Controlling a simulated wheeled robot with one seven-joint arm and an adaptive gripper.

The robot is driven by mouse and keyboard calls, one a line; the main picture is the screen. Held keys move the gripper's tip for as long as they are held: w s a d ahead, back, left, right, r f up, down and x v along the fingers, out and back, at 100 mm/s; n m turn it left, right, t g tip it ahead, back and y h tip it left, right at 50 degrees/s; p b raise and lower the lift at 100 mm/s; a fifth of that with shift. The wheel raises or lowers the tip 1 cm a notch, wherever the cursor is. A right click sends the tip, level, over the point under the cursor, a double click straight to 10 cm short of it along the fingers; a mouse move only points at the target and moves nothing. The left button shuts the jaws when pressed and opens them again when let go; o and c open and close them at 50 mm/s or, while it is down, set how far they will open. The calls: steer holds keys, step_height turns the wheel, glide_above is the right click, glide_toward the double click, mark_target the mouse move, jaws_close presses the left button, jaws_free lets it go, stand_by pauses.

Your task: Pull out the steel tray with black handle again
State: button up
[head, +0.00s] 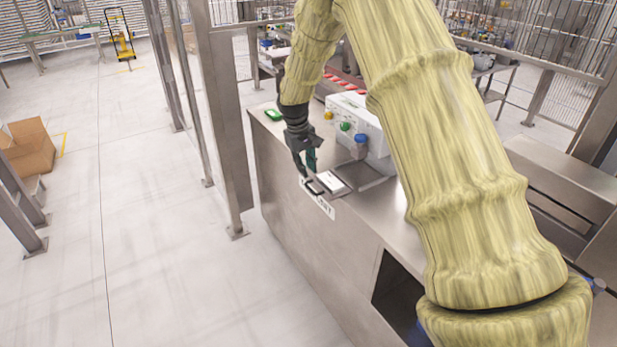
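The steel tray (340,193) sits at the front edge of the steel counter, with a white item (328,181) on it. Its black handle (313,187) is at the tray's left end, over the counter edge. My gripper (309,174) points down just above and behind the handle. Its dark fingers are small in the head view. I cannot tell whether they touch the handle or how far apart they are.
A white box with green and yellow buttons (345,122) and a blue-capped container (359,147) stand behind the tray. A green item (273,114) lies on the counter's far left. A steel post (222,110) rises beside the counter.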

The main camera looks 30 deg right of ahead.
steer(key=shift+a+r, duration=0.2)
steer(key=shift+r, duration=0.9)
steer(key=shift+a+r, duration=0.15)
steer(key=shift+r, duration=0.9)
steer(key=s+a+f+y, duration=0.1)
steer(key=s+a+f, duration=0.25)
steer(key=f, duration=0.55)
steer(key=s+a+f, duration=0.2)
steer(key=s+f, duration=0.3)
steer(key=f, duration=0.5)
steer(key=s+a+f, duration=0.3)
steer(key=s+f, duration=0.5)
steer(key=s, duration=0.1)
steer(key=s+a+f, duration=0.2)
steer(key=s+f, duration=0.5)
steer(key=s, duration=0.2)
steer(key=s+a+f, duration=0.2)
steer(key=s, duration=1)
steer(key=s+a+f+m+y, duration=0.1)
steer(key=s+a+f, duration=0.1)
steer(key=s, duration=1.1)
steer(key=shift+s+a+b, duration=0.2)
steer(key=shift+s+b, duration=0.05)
steer(key=shift+b, duration=0.05)
